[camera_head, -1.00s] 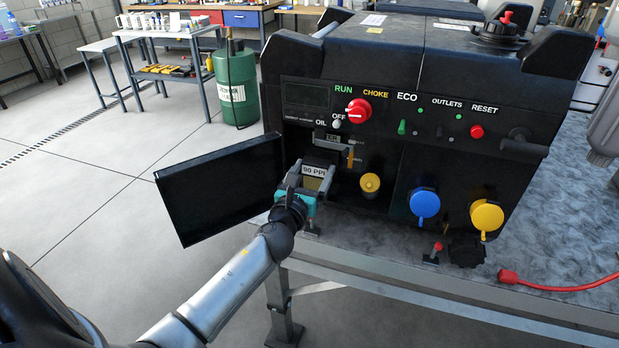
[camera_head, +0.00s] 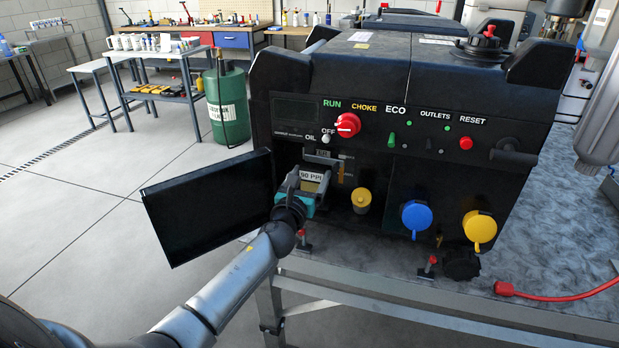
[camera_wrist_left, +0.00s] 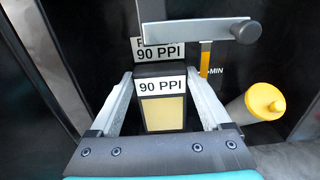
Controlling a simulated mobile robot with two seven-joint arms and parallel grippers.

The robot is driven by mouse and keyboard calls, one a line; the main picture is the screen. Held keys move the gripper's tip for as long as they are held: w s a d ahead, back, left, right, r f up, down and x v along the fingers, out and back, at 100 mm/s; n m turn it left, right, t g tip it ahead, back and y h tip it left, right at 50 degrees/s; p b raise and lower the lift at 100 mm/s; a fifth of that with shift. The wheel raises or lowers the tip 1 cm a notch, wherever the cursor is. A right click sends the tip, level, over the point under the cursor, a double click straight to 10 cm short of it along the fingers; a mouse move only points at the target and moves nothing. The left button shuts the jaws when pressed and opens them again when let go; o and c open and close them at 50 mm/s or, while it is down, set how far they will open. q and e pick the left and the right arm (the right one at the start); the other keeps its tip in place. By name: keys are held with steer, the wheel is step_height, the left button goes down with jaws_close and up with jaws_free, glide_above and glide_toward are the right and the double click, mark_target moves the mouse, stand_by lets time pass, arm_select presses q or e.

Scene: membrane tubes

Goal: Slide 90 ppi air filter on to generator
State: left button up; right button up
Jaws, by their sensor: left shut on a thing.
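The black generator (camera_head: 410,95) stands on the bench, its black side door (camera_head: 210,205) swung open to the left. My left gripper (camera_head: 311,180) is at the open bay and shut on the 90 ppi air filter (camera_head: 312,175). In the left wrist view the filter (camera_wrist_left: 163,108) is a dark block with a yellow pad and a "90 PPI" label, between the two fingers of my left gripper (camera_wrist_left: 163,95). A second "90 PPI" label (camera_wrist_left: 160,50) shows on the generator right behind it. Whether the filter touches its seat is hidden. My right gripper is not in view.
A grey latch bar (camera_wrist_left: 195,30) crosses above the filter, with an orange strip below it. A yellow-capped filler (camera_head: 361,199) sits just right of the bay. A red cable (camera_head: 540,294) lies on the bench at right.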

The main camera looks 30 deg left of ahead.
arm_select(q)
steer(key=o, duration=1.2)
steer(key=shift+s+d, duration=0.1)
steer(key=shift+s, duration=0.35)
steer(key=p+v, duration=0.1)
steer(key=v, duration=1.3)
steer(key=shift+s, duration=0.15)
